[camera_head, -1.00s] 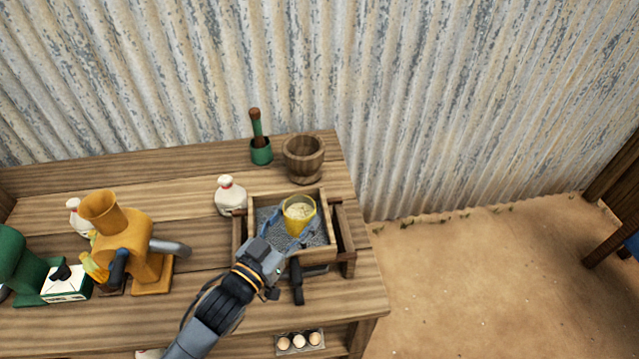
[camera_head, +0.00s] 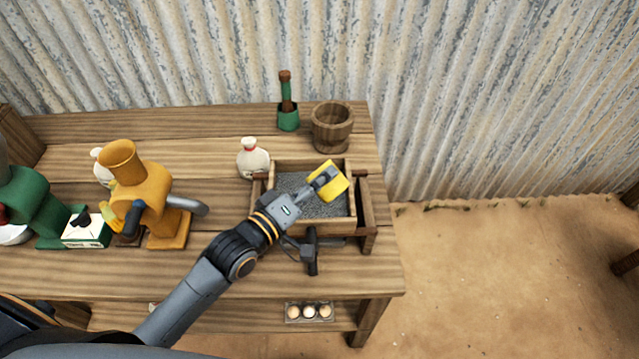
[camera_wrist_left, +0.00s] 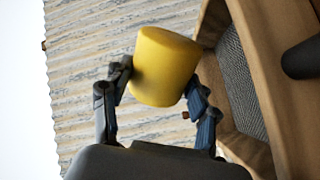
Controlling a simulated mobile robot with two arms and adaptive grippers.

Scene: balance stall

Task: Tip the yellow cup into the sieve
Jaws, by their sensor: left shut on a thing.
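The yellow cup (camera_head: 329,184) is tilted well over, above the right part of the sieve. My left gripper (camera_head: 325,176) is shut on it. In the left wrist view the cup (camera_wrist_left: 165,66) sits between the two fingers (camera_wrist_left: 158,92), its plain side and one end showing. Its mouth and any contents are hidden. The sieve (camera_head: 289,226) is a wooden frame with grey mesh, and my gripper partly covers it. Its wooden wall (camera_wrist_left: 262,70) and mesh also show in the left wrist view. I see nothing pale on the visible mesh. My right gripper is not in view.
A white bag (camera_head: 253,160), a wooden mortar (camera_head: 332,130) and a green holder (camera_head: 288,119) stand behind the sieve. A dark handle (camera_head: 312,258) sticks out in front. An orange mill (camera_head: 148,195) stands left. The table's right edge is close to the sieve.

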